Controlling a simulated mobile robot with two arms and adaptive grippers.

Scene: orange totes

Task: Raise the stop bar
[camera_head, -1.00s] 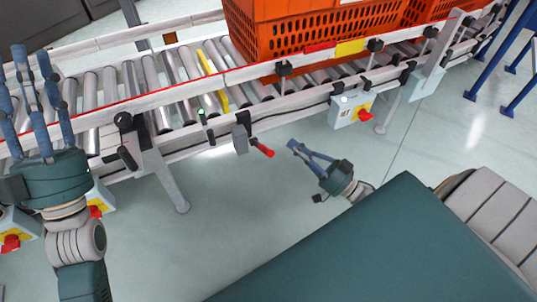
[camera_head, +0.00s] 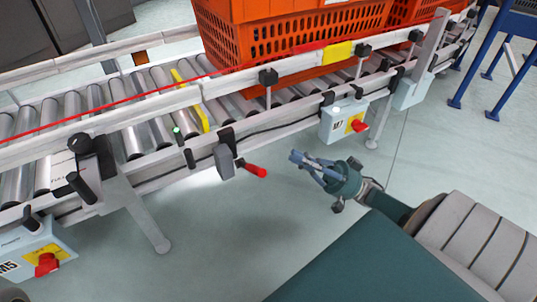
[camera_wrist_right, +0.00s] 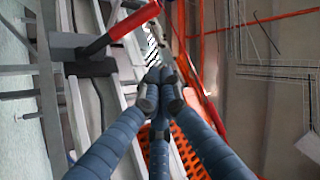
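The stop bar appears to be the yellow bar (camera_head: 190,101), lying among the rollers of the conveyor, left of the large orange tote (camera_head: 290,40). A lever with a red handle (camera_head: 256,171) sticks out from a grey block (camera_head: 224,160) on the conveyor's near side. The red handle also shows at the upper left of the right wrist view (camera_wrist_right: 120,27). My right gripper (camera_head: 293,156) is just right of the handle, apart from it. Its blue fingers (camera_wrist_right: 160,76) converge at their tips with nothing seen between them. My left gripper is out of view.
Control boxes with red knobs hang on the conveyor's near side, one at right (camera_head: 343,121) and one at lower left (camera_head: 35,250). A conveyor leg (camera_head: 145,215) stands left of the lever. A blue frame (camera_head: 485,60) stands at upper right. The floor below the lever is clear.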

